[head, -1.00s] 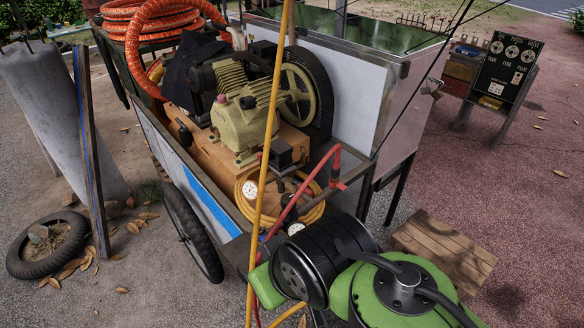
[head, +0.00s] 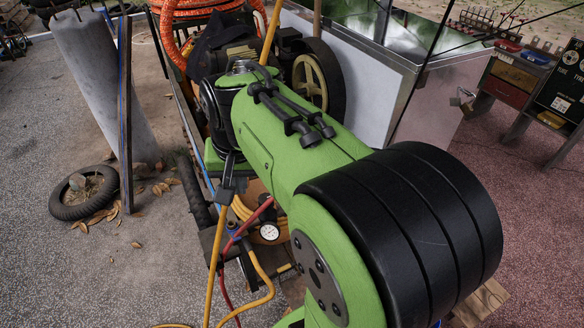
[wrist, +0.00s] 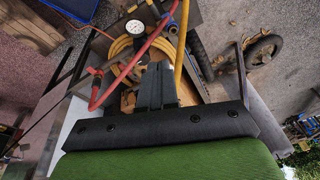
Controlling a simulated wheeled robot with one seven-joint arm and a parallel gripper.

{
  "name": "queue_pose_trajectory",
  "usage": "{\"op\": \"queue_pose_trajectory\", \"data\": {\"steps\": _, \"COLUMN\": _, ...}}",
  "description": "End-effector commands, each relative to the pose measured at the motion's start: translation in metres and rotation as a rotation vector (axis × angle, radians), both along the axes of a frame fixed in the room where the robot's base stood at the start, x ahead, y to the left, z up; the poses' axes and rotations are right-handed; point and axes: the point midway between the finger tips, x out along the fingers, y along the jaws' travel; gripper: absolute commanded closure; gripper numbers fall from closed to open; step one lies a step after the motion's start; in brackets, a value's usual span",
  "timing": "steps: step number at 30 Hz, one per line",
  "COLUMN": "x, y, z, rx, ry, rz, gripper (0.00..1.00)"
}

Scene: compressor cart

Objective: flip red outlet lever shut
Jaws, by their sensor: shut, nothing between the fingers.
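My gripper (wrist: 157,72) shows in the wrist view with its dark fingers together and nothing between them. It also shows in the head view (head: 228,182), pointing down over the near end of the cart. Its fingertips overlap the coiled yellow hose in the wrist view; I cannot tell whether they touch anything. A small red part (wrist: 94,71), possibly the outlet lever, sits at the end of the red hose (wrist: 101,98), left of my fingers. Its position, open or shut, is unclear. My arm hides that area in the head view.
A white pressure gauge (head: 269,231) stands by the yellow hose (head: 262,287). The compressor's wheel (head: 310,82) is behind my arm. A tyre (head: 84,192) lies on the ground at left. A wooden crate (wrist: 32,27) stands beside the cart.

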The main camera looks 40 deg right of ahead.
Motion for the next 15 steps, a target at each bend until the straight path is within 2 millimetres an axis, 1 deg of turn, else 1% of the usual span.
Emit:
{"op": "queue_pose_trajectory", "data": {"steps": 1, "x": 0.011, "y": -0.012, "z": 0.002, "rx": 0.022, "ry": 0.021, "rz": -0.056, "gripper": 1.0}}
{"op": "queue_pose_trajectory", "data": {"steps": 2, "x": 0.018, "y": -0.02, "z": 0.002, "rx": 0.036, "ry": 0.034, "rz": -0.094, "gripper": 1.0}}
{"op": "queue_pose_trajectory", "data": {"steps": 5, "x": 0.04, "y": -0.051, "z": -0.003, "rx": 0.095, "ry": 0.077, "rz": -0.234, "gripper": 1.0}}
{"op": "queue_pose_trajectory", "data": {"steps": 7, "x": 0.054, "y": -0.076, "z": -0.011, "rx": 0.14, "ry": 0.107, "rz": -0.342, "gripper": 1.0}}
{"op": "queue_pose_trajectory", "data": {"steps": 11, "x": 0.07, "y": -0.125, "z": -0.031, "rx": 0.233, "ry": 0.158, "rz": -0.542, "gripper": 1.0}}
{"op": "queue_pose_trajectory", "data": {"steps": 12, "x": 0.073, "y": -0.141, "z": -0.039, "rx": 0.264, "ry": 0.173, "rz": -0.606, "gripper": 1.0}}
{"op": "queue_pose_trajectory", "data": {"steps": 14, "x": 0.075, "y": -0.165, "z": -0.052, "rx": 0.311, "ry": 0.193, "rz": -0.699, "gripper": 1.0}}
{"op": "queue_pose_trajectory", "data": {"steps": 15, "x": 0.075, "y": -0.181, "z": -0.061, "rx": 0.345, "ry": 0.207, "rz": -0.764, "gripper": 1.0}}
